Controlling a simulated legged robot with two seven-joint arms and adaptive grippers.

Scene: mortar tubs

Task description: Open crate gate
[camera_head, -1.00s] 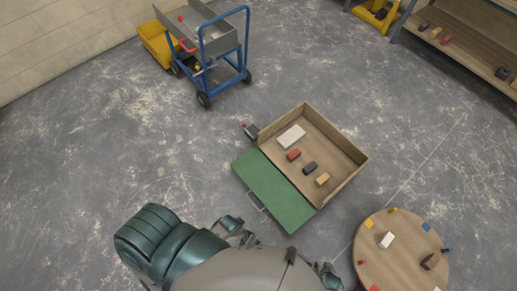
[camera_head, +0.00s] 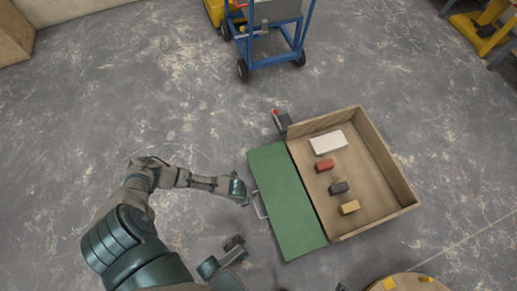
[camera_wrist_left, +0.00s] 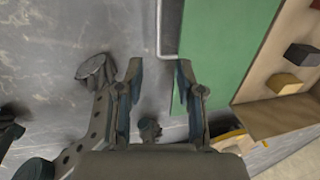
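The crate (camera_head: 401,172) is an open wooden box at the right. Its green gate (camera_head: 284,200) spreads along the left side and looks nearly flat; the wrist view shows it too (camera_wrist_left: 215,50). A metal handle (camera_head: 261,205) sits on the gate's outer edge. My left gripper (camera_head: 241,192) is just left of the handle. In the left wrist view its fingers (camera_wrist_left: 158,85) are apart, and the handle (camera_wrist_left: 159,30) ends near the gap between the tips; contact is not visible. A dark jointed part of mine (camera_head: 234,243) near the bottom may be my right gripper; its fingers are unclear.
White (camera_head: 328,143), red (camera_head: 324,166), black (camera_head: 338,188) and yellow (camera_head: 349,208) blocks lie in the crate. A dark piece with a red tip (camera_head: 281,121) is at its upper corner. A blue cart (camera_head: 276,60) stands behind. A round table (camera_head: 408,284) is at the bottom edge.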

